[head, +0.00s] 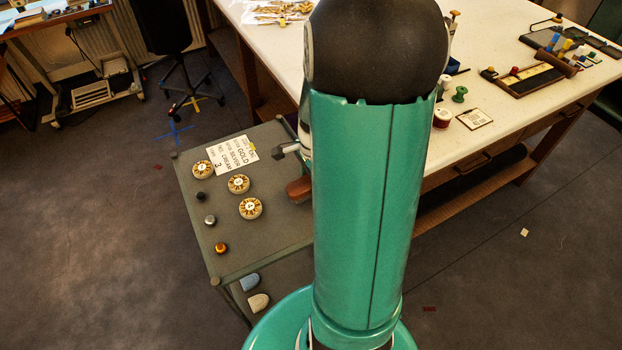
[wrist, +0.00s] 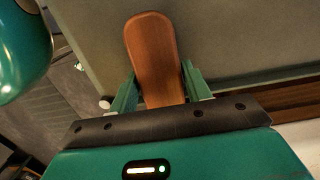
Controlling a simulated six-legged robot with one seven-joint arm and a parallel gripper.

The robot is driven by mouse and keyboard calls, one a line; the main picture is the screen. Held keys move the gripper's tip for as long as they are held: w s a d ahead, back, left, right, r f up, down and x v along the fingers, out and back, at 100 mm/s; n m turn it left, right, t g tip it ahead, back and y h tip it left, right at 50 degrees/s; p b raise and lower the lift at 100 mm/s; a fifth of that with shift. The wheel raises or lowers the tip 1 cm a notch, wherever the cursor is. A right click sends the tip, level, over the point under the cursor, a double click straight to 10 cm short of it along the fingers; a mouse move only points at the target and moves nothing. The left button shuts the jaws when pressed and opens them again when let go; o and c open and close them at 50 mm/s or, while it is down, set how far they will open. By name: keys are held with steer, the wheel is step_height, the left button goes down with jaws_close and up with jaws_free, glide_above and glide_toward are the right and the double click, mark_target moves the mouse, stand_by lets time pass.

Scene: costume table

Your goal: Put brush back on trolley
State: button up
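The brush (wrist: 155,60) has a reddish-brown, rounded wooden back. In the wrist view it lies between the two green fingers of my gripper (wrist: 160,88), which press close against both its sides. In the head view the brush (head: 299,189) shows at the right side of the grey trolley (head: 270,245), partly behind my arm. My arm hides the gripper in that view. The wrist view shows the grey trolley top (wrist: 240,40) behind the brush; whether the brush touches it I cannot tell.
On the trolley are a lettered card (head: 232,154), several round numbered discs (head: 250,208) and small knobs (head: 221,248). A white-topped table (head: 500,80) stands behind at the right with a wooden tray (head: 525,78) and spools (head: 459,95). The trolley's middle right is bare.

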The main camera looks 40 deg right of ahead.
steer(key=shift+o, duration=1.4)
step_height(320, 180, up, 12)
steer(key=shift+d, duration=0.45)
